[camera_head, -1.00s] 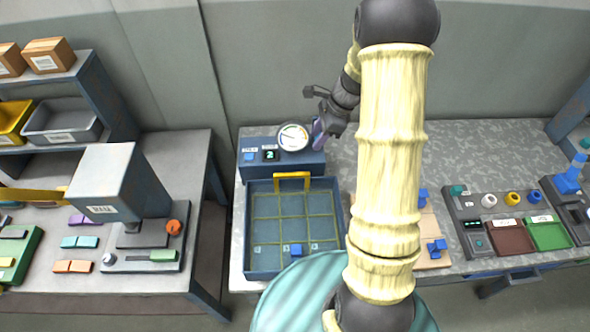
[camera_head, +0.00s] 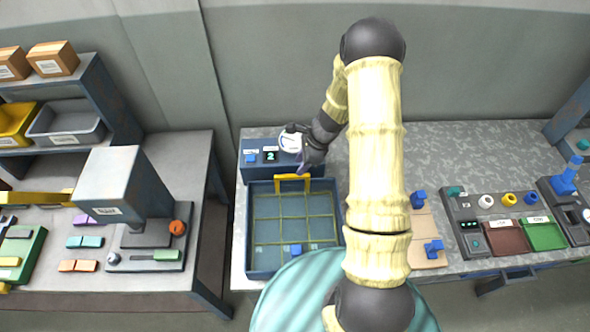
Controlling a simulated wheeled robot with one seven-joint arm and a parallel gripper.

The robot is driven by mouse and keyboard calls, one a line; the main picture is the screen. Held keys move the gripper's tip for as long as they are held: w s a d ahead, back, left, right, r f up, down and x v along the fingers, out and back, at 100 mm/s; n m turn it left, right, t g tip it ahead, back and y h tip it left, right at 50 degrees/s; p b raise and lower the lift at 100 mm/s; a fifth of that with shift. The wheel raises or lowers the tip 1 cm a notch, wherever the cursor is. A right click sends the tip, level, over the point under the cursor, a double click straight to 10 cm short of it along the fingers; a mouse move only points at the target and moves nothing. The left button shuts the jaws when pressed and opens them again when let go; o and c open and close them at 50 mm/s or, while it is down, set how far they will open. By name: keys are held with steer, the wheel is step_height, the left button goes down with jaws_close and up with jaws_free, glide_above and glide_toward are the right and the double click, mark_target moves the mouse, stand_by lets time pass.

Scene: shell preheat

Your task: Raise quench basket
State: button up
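The quench basket shows as a yellow wire grid (camera_head: 280,216) lying low inside a blue square tank (camera_head: 249,235). Its yellow handle (camera_head: 293,178) stands up at the tank's back edge. A blue piece (camera_head: 295,249) sits in a front cell of the grid. My gripper (camera_head: 306,168) is just beside the right end of the handle, pointing down. It is small and dark here, so I cannot tell how its fingers stand or whether they touch the handle. My arm hides part of the bench to the right of the tank.
A blue control box (camera_head: 258,171) with a display reading 2 and a round gauge (camera_head: 291,142) stands behind the tank. A tan board (camera_head: 426,236) with blue pieces lies to the right of my arm. A press (camera_head: 131,200) stands on the left bench.

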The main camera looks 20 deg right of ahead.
mark_target(293, 175)
steer(key=shift+p+x, duration=0.55)
steer(key=shift+x, duration=2.15)
steer(key=shift+c, duration=0.3)
jaws_close()
